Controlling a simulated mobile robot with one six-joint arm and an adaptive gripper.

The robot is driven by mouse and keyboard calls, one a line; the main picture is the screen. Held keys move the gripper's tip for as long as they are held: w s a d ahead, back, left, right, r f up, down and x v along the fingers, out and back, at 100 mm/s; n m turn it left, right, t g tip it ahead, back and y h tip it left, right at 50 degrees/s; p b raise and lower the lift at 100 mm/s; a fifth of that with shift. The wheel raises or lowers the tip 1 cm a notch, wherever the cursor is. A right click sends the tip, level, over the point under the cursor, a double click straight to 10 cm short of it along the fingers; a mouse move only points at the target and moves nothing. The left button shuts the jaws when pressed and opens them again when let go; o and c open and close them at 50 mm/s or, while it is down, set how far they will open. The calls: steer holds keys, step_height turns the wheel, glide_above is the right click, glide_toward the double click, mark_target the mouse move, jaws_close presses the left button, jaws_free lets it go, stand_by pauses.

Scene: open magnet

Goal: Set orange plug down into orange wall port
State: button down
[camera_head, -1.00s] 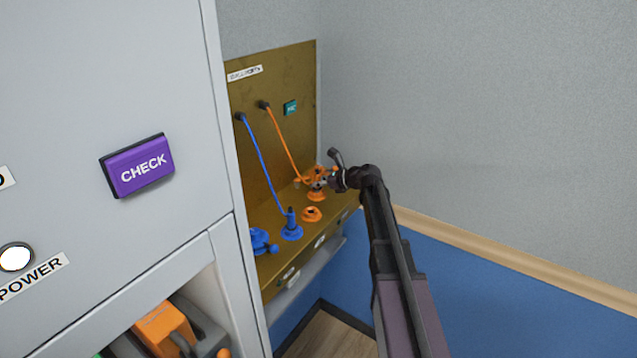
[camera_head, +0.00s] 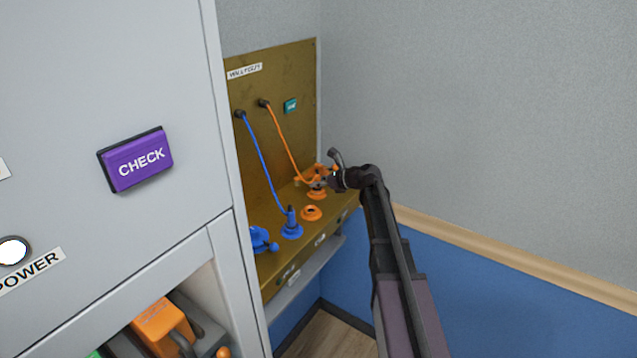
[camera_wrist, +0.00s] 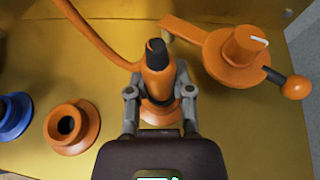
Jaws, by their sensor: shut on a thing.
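My gripper (camera_wrist: 159,108) is shut on the orange plug (camera_wrist: 158,76), which has a dark top and an orange cable. The plug is roughly upright over an orange flared ring (camera_wrist: 160,115) on the brass shelf. Its lower end meets or overlaps this ring; I cannot tell how deep it sits. In the head view, my gripper (camera_head: 327,180) and the plug (camera_head: 317,182) are at the far right of the shelf. A second orange port (camera_wrist: 72,127) with an open dark hole is left of the gripper; it also shows in the head view (camera_head: 311,213).
An orange turn handle with a ball end (camera_wrist: 238,55) is close to the right of the plug. A blue plug (camera_head: 291,218) stands in a blue port, with a blue handle (camera_head: 260,240) nearby. The brass back panel (camera_head: 280,150) and grey cabinet (camera_head: 90,80) bound the shelf.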

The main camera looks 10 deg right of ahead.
steer(key=shift+c, duration=2.2)
jaws_free()
